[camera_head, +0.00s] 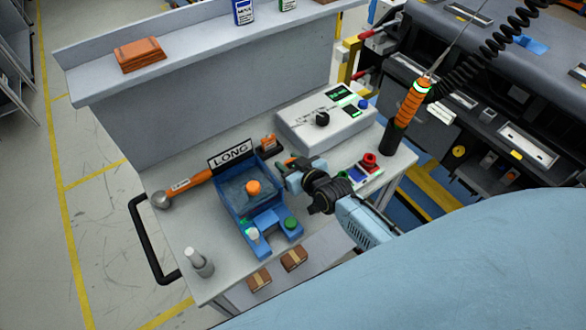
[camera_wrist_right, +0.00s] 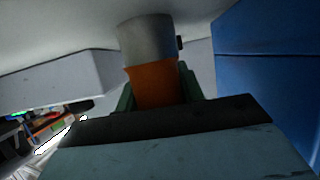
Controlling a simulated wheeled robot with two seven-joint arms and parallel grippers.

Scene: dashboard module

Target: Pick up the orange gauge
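The orange gauge (camera_wrist_right: 155,85) shows in the right wrist view as an orange body with a grey cylindrical end. In the head view only a small orange bit (camera_head: 290,161) shows at my right gripper (camera_head: 289,168); the rest is hidden. My right gripper, also in the right wrist view (camera_wrist_right: 157,93), has its two dark green fingers close against both sides of the orange body and looks shut on it. It is just right of the blue bin (camera_head: 225,198), near the table surface. My left gripper is not in view.
A white control box (camera_head: 345,130) stands behind right. A LONG sign (camera_head: 230,153) is on the bin, which contains an orange-topped part (camera_head: 253,188). An orange-handled tool (camera_head: 188,183) lies left. Red and blue blocks (camera_head: 362,168) are right.

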